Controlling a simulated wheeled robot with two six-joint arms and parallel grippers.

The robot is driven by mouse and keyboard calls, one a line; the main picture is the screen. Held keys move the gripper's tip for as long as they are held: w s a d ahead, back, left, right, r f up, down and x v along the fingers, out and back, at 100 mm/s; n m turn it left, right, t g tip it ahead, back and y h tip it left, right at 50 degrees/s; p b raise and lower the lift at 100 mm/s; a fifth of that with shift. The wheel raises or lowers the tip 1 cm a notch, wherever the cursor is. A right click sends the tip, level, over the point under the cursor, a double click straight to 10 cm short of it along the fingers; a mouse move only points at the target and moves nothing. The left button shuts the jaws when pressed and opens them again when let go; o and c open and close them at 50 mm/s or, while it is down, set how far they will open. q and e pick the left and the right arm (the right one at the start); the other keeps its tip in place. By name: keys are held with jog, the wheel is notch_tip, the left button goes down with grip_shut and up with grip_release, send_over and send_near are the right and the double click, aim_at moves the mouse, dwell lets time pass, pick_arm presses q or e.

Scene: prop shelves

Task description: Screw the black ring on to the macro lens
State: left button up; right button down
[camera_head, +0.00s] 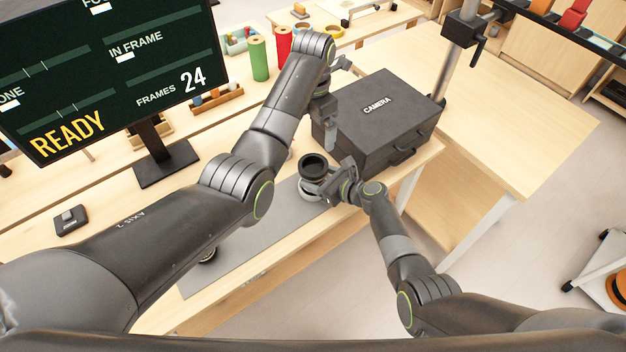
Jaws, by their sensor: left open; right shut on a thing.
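A dark round piece with an open top, taken as the macro lens (313,164), stands over the front part of the work table, with a pale grey rounded part (309,191) below it. My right gripper (332,190) comes in from the lower right and is shut on the lens at its side. My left gripper (328,136) is open, pointing down just above and behind the lens, apart from it. I cannot tell whether the dark rim at the top is the black ring. Another small round dark thing (208,257) is partly hidden by my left arm.
A black camera case (378,122) stands close behind and right of the grippers. A grey mat (250,237) lies along the table's front edge. A monitor (110,75) stands at the left, with green (258,60) and red (284,45) rolls behind.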

pick_arm(q)
notch_tip(320, 180, up, 3)
jog(key=shift+f, duration=0.2)
pick_arm(e)
jog(key=shift+c, duration=1.6)
grip_release()
jog(key=shift+s+d+r, duration=0.2)
jog(key=shift+d, duration=0.15)
jog(key=p+v, duration=0.1)
jog(key=v, duration=0.4)
jog(key=shift+s+p, duration=0.1)
jog(key=shift+p, duration=0.3)
pick_arm(q)
jog(key=shift+r, duration=0.7)
pick_arm(e)
jog(key=v, duration=1.1)
jog(key=shift+d, duration=0.15)
